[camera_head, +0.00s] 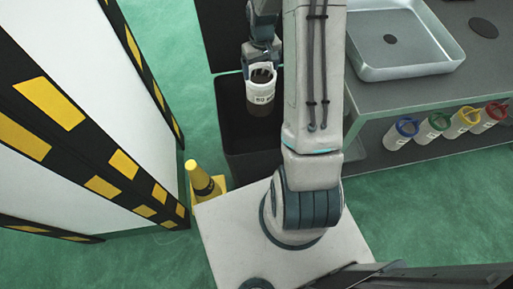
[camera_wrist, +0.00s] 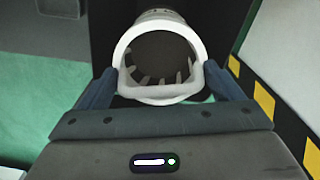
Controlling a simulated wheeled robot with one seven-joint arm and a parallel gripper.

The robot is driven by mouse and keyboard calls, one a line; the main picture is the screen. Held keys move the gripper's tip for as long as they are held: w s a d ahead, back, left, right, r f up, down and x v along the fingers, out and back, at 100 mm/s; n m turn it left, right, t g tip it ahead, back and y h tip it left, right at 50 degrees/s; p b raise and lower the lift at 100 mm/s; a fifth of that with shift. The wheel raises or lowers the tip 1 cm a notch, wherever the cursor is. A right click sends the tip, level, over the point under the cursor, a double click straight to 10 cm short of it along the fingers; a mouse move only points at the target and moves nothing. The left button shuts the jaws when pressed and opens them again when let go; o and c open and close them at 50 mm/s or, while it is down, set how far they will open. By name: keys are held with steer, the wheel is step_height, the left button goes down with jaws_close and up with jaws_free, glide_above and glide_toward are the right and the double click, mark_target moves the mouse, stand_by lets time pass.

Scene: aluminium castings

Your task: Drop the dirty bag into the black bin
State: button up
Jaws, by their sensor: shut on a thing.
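The dirty bag (camera_head: 260,100) is a small white-rimmed, round-mouthed bag with dark contents and a printed label. It hangs upright from my gripper (camera_head: 262,63) in the head view. In the wrist view I look into its open mouth, with the white rim and handle of the bag (camera_wrist: 160,93) between the two fingers of my gripper (camera_wrist: 160,84). The gripper is shut on the bag. The black bin (camera_head: 235,135) stands open below, and the bag appears over its opening. The bag's exact height above the bin is hard to tell. My arm hides part of the bin's right side.
A grey bench with a metal sink (camera_head: 400,60) stands at the right. Several bags with coloured rings, such as a blue-ringed one (camera_head: 401,133), sit on its lower shelf. A yellow cone (camera_head: 200,180) and a black-and-yellow striped white panel (camera_head: 95,120) are at the left.

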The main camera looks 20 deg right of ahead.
mark_target(261, 74)
steer(key=shift+f+b, duration=1.9)
steer(key=shift+f, duration=1)
